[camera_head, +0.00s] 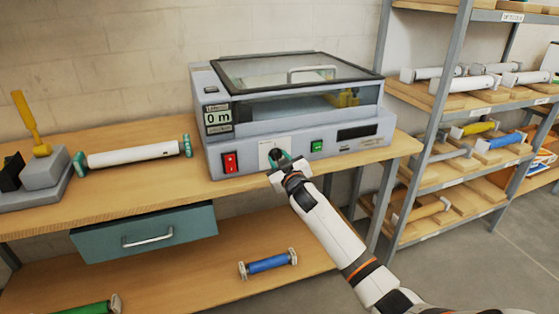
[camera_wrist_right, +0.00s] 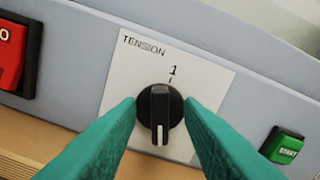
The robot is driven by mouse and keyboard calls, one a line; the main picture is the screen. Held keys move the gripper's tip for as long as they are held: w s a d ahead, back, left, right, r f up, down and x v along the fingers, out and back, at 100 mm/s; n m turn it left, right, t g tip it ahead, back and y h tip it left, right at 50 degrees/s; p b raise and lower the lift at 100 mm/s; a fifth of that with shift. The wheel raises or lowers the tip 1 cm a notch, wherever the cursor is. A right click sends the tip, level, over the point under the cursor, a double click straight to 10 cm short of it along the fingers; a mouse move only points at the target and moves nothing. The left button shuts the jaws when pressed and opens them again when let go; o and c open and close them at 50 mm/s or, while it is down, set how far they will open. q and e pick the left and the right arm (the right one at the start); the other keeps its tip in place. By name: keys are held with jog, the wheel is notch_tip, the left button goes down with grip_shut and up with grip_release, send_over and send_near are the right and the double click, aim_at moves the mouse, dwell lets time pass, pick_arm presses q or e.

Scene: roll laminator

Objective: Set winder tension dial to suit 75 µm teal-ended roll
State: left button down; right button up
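The laminator's black tension dial (camera_wrist_right: 160,108) is on a white plate labelled TENSION (camera_wrist_right: 205,75). A "1" with a tick shows above the knob. The knob's white pointer line faces down in the right wrist view, away from the "1". A white roll with teal ends (camera_head: 133,154) lies on the bench left of the laminator (camera_head: 300,110). My left gripper is not in view.
A red switch (camera_head: 229,162) is left of the dial and a green START button (camera_head: 316,146) right of it. A blue roll (camera_head: 268,263) lies on the lower shelf. A rack (camera_head: 447,100) with several rolls stands right.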

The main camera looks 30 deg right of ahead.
grip_shut()
jog(key=n+p, duration=0.1)
jog(key=n, duration=0.2)
jog(key=shift+n, duration=0.3)
jog(key=n, duration=0.3)
jog(key=shift+a+f+n+p, duration=0.1)
jog(key=shift+n+p, duration=0.2)
jog(key=shift+p, duration=0.05)
jog(key=n, duration=0.4)
jog(key=shift+f+p, duration=0.1)
jog(key=shift+p, duration=0.3)
jog(key=shift+f+n, duration=0.1)
jog(key=shift+n, duration=2.1)
jog(key=shift+p, duration=0.3)
